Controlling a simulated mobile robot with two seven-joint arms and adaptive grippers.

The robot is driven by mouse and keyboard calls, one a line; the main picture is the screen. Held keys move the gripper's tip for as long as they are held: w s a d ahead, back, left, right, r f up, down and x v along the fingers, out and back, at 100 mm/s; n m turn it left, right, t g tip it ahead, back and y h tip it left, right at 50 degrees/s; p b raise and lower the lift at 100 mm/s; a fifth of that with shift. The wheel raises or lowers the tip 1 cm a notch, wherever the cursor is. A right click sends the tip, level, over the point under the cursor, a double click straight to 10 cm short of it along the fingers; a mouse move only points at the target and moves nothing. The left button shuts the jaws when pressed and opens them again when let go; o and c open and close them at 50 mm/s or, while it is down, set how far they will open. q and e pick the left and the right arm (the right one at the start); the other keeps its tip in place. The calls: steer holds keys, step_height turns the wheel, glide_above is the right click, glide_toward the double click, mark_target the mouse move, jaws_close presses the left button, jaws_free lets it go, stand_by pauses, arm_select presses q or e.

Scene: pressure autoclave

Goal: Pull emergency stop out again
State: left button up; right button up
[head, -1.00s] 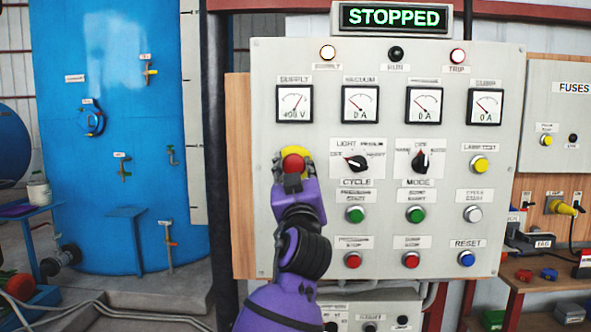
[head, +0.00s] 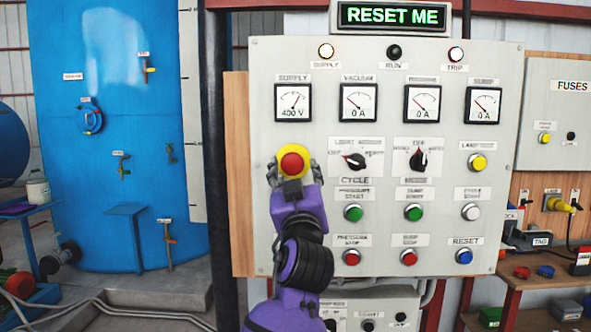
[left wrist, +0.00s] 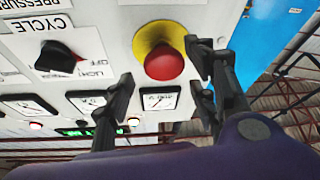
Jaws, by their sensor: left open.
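The emergency stop is a red mushroom button (head: 292,163) on a yellow round base, at the left of the grey control panel (head: 390,260). It also shows in the left wrist view (left wrist: 164,63). My left gripper (head: 294,178) is open just below the button in the head view. In the left wrist view the open fingers (left wrist: 160,85) stand on either side of the button, apart from each other, and the right-hand finger is close to its edge. The display (head: 392,17) above the panel reads "RESET ME". My right gripper is not in view.
The panel also carries a blue reset button (head: 464,257), green start buttons, red stop buttons, two selector knobs and several gauges. A dark post (head: 222,150) stands left of the panel, with a blue tank (head: 105,180) beyond it. A fuse box (head: 556,115) is at the right.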

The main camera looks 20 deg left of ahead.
arm_select(q)
steer(key=v, duration=1)
steer(key=shift+s+d+r, duration=0.1)
steer(key=shift+r, duration=0.05)
